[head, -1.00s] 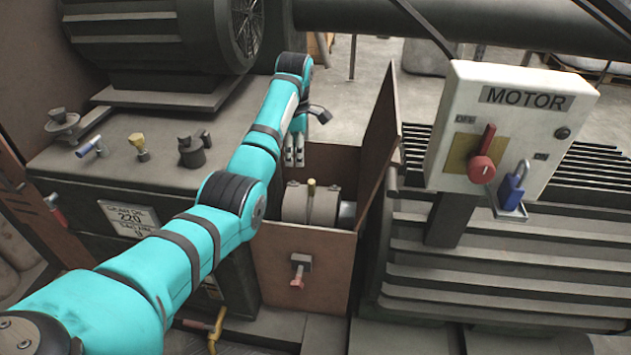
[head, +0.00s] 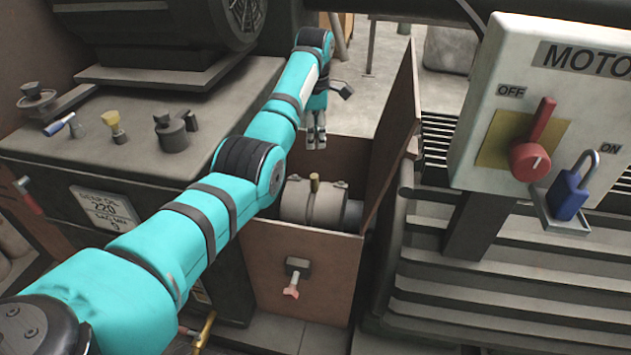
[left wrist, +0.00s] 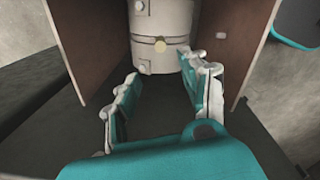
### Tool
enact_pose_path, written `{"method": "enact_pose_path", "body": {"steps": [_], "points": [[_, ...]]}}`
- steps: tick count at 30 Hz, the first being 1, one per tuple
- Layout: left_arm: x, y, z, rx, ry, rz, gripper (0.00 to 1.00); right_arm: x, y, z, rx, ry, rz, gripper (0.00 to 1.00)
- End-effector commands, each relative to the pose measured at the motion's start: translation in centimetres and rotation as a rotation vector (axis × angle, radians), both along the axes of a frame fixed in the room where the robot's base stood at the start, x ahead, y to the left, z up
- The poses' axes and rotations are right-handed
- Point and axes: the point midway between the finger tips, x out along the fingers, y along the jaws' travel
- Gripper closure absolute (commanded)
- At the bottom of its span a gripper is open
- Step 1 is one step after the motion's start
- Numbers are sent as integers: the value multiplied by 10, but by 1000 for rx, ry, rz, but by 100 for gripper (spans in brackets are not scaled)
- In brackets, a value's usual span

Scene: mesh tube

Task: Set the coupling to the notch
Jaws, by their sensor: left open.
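The coupling (head: 308,203) is a light grey cylinder inside a brown open-topped guard box, with a brass pin (head: 314,184) standing up from it. In the left wrist view the coupling (left wrist: 157,22) is at the top, its pin a yellowish round end (left wrist: 160,46). My left gripper (head: 316,143) hangs over the back of the box, behind and above the coupling. In the left wrist view its fingers (left wrist: 168,78) are apart with nothing between them, short of the coupling. I cannot make out the notch. My right gripper is in neither view.
The guard's front wall (head: 292,255) carries a red-handled latch (head: 292,285). Its raised side panel (head: 398,125) stands right of my gripper. A motor switch box (head: 515,80) with a blue padlock (head: 570,190) is at the right. The gear housing (head: 60,170) is at the left.

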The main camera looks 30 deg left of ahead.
Motion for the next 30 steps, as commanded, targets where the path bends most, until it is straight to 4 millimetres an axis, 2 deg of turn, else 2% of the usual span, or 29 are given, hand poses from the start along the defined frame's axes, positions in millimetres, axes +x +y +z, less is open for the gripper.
{"method": "enact_pose_path", "body": {"steps": [11, 18, 24, 30], "points": [[1, 2, -83, 1, 4, -1, 55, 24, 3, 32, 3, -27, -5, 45], [3, 3, -134, -1, 3, -1, 55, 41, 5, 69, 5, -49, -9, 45], [4, 3, -152, 0, 0, -1, 55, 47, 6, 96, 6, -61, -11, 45], [5, 3, -159, 0, 0, -2, 55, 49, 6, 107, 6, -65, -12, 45]]}}
